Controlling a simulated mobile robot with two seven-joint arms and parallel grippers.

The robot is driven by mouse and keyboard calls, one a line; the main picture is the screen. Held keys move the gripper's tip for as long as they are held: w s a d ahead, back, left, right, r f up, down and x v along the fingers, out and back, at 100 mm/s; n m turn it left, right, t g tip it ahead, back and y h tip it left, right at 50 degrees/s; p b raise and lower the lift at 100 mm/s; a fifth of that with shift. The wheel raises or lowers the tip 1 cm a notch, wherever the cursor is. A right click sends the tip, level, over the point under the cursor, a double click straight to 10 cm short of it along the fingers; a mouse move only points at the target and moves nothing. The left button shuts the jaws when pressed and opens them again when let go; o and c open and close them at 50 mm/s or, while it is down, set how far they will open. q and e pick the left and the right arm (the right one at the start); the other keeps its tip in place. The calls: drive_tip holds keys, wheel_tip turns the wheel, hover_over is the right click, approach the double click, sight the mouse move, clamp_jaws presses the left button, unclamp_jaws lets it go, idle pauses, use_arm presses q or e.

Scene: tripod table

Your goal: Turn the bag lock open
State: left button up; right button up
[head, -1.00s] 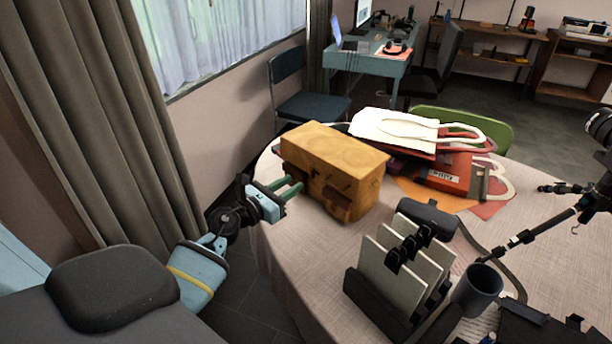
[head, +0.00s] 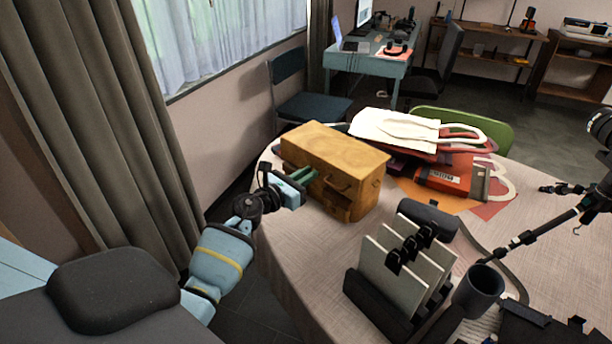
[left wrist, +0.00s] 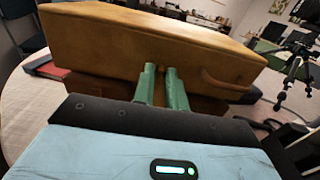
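The bag (head: 345,148) is a boxy yellow-brown case standing on the round table, with a handle and darker lower part on its front side. My left gripper (head: 312,174) is at the bag's front side, near its left end, with its two green fingers pointing at it. In the left wrist view the bag (left wrist: 150,35) fills the top, and the fingertips (left wrist: 160,72) reach its front with a narrow gap between them. A small brownish part shows between the tips; I cannot tell whether they touch the lock. My right gripper is not in view.
White and red bags (head: 395,128) lie behind the bag. A dark rack with white boards (head: 400,265), a grey mug (head: 478,290) and a tripod (head: 545,228) stand on the right part of the table (head: 290,255). A curtain (head: 95,120) hangs at the left.

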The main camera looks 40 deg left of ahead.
use_arm(q)
clamp_jaws()
